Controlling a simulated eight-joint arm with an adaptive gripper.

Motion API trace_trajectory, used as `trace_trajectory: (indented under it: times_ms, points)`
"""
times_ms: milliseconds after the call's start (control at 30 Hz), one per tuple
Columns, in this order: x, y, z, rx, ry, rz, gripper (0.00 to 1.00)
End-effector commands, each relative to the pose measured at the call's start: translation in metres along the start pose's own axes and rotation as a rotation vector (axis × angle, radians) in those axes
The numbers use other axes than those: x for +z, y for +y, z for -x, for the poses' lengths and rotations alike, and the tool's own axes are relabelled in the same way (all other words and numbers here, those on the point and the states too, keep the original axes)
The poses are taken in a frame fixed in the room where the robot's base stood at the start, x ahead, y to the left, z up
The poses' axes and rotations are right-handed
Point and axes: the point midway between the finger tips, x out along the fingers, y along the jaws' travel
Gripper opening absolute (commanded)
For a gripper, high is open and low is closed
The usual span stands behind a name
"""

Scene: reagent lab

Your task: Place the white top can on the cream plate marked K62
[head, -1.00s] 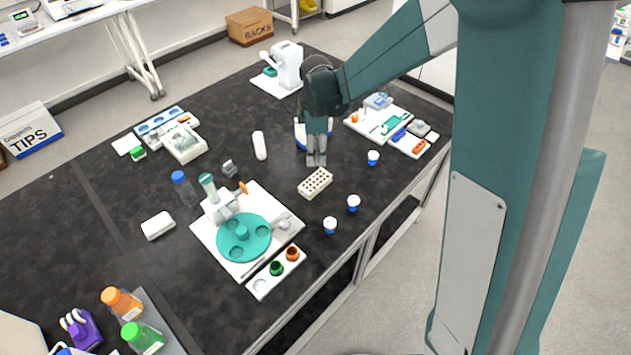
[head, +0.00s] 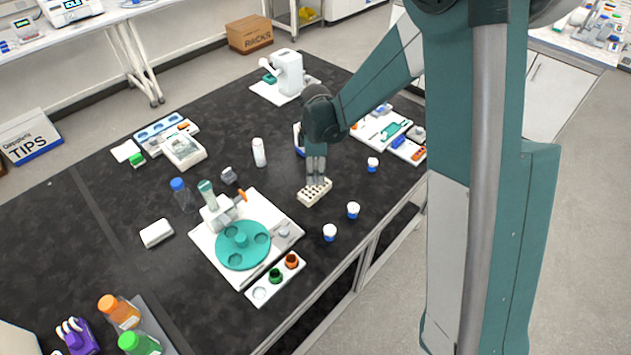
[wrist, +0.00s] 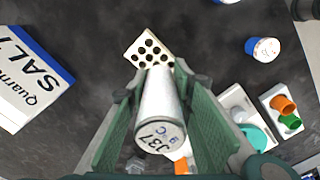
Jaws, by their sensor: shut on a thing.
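My gripper (head: 316,178) is shut on a pale white-grey cylinder (wrist: 163,105), whose near end face in the wrist view reads "J37 g°C". In the head view the fingers hide the cylinder. The fingers point down over a cream block with round holes (head: 313,195), also just beyond the cylinder in the wrist view (wrist: 149,48). I cannot tell whether the cylinder touches it. I cannot read K62 anywhere. Small white-topped cans with blue lower parts stand on the black bench: one behind right (head: 373,164), one right (head: 353,210), one in front (head: 329,232).
A white board with a teal disc (head: 242,262) lies front left, beside a strip with coloured pots (head: 276,279). A white bottle (head: 259,152) stands left of my gripper. A box marked SALT (wrist: 30,75) lies near it in the wrist view.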

Motion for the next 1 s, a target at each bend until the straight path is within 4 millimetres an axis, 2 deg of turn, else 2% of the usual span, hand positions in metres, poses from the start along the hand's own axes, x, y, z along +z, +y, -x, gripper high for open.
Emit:
trace_trajectory:
  times_ms: [333,700,1000]
  points:
    - [0.000,0.000,-0.002,0.000,0.000,0.000,0.09]
    - [0.000,0.000,-0.033,0.000,0.000,0.000,0.09]
    - [0.000,0.000,-0.037,0.000,0.000,0.000,0.09]
